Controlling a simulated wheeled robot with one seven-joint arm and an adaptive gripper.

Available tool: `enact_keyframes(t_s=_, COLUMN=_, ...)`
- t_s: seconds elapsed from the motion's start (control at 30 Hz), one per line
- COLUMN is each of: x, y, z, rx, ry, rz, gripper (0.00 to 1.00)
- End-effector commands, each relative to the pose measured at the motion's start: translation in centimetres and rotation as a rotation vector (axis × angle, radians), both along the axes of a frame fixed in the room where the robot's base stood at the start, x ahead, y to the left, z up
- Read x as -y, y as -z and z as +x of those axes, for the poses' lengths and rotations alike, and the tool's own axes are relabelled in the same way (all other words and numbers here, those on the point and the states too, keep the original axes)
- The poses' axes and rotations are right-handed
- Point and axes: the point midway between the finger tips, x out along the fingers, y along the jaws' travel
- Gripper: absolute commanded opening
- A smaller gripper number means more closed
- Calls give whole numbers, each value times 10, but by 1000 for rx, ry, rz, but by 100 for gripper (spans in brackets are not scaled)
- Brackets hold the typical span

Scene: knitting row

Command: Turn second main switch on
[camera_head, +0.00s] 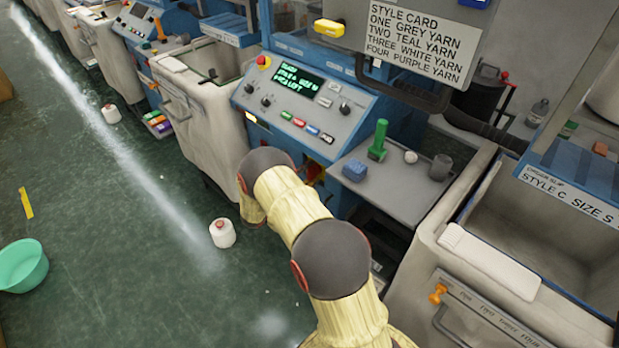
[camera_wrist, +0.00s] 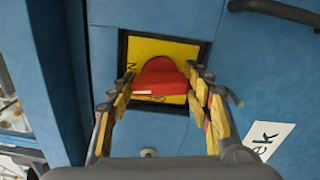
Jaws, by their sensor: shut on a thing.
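A red rotary switch knob (camera_wrist: 160,72) sits on a yellow plate (camera_wrist: 155,48) in a dark-framed recess in a blue machine panel. My gripper (camera_wrist: 161,88) has one finger at each side of the knob and is shut on it in the wrist view. Parts of letters show at the plate's left and lower edges, but the knob and fingers cover most of the marking, so the switch position is unclear. In the head view my arm reaches to the low front of the blue machine (camera_head: 300,110); my gripper is hidden there.
A small side table (camera_head: 395,190) holds a green cone, a blue block and a grey cup. Grey bins (camera_head: 215,120) flank the machine. On the floor are a white yarn cone (camera_head: 222,233) and a green bowl (camera_head: 22,265). Open floor lies to the left.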

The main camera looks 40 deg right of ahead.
Motion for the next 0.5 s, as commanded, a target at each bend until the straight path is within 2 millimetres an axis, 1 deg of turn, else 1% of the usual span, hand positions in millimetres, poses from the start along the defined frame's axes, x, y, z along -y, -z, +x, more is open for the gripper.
enact_keyframes(t_s=0.03, x=0, y=3, z=0, rx=29, ry=-1, rz=3, gripper=24)
enact_keyframes(t_s=0.2, x=0, y=3, z=0, rx=118, ry=0, rz=10, gripper=24)
enact_keyframes(t_s=0.5, x=0, y=2, z=-1, rx=192, ry=0, rz=16, gripper=24)
